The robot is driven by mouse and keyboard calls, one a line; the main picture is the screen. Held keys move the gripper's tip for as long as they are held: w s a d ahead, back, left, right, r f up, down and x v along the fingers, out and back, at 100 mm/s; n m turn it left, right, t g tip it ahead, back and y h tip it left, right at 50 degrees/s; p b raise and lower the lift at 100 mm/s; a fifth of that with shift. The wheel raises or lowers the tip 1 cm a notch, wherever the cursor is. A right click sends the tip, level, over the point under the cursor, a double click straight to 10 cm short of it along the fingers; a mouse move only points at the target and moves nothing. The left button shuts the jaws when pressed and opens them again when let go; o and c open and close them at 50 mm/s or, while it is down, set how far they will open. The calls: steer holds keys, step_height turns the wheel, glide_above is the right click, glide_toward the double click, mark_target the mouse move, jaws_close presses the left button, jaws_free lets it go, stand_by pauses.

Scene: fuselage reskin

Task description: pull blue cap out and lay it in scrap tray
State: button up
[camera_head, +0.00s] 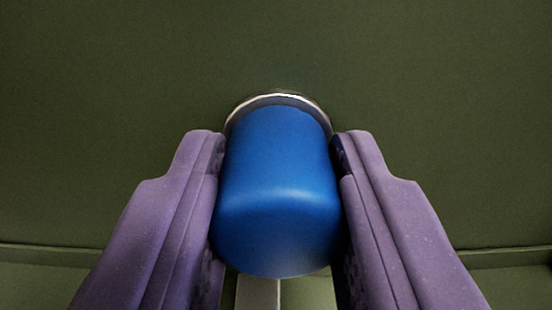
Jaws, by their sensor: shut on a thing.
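The blue cap (275,190) is a rounded cylinder in the middle of the view. Its far end meets a shiny metal ring (277,98) set in the green panel (420,90). My gripper (279,160) has one purple finger on each side of the cap, and both fingers press against it. The cap points toward me. How deep its far end sits in the ring is hidden. The scrap tray is not in view.
The dark green panel fills most of the view. A ledge or seam (50,256) runs across the bottom at left and right. A pale narrow strip (258,293) shows below the cap. No loose objects show around the fingers.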

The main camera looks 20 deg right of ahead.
mark_target(278, 251)
steer(key=shift+s, duration=0.1)
steer(key=shift+b+v, duration=1)
steer(key=shift+v, duration=0.65)
steer(key=shift+s+a, duration=0.1)
steer(key=shift+s, duration=0.05)
steer(key=shift+b+v, duration=0.55)
steer(key=shift+v, duration=0.85)
steer(key=shift+r, duration=0.1)
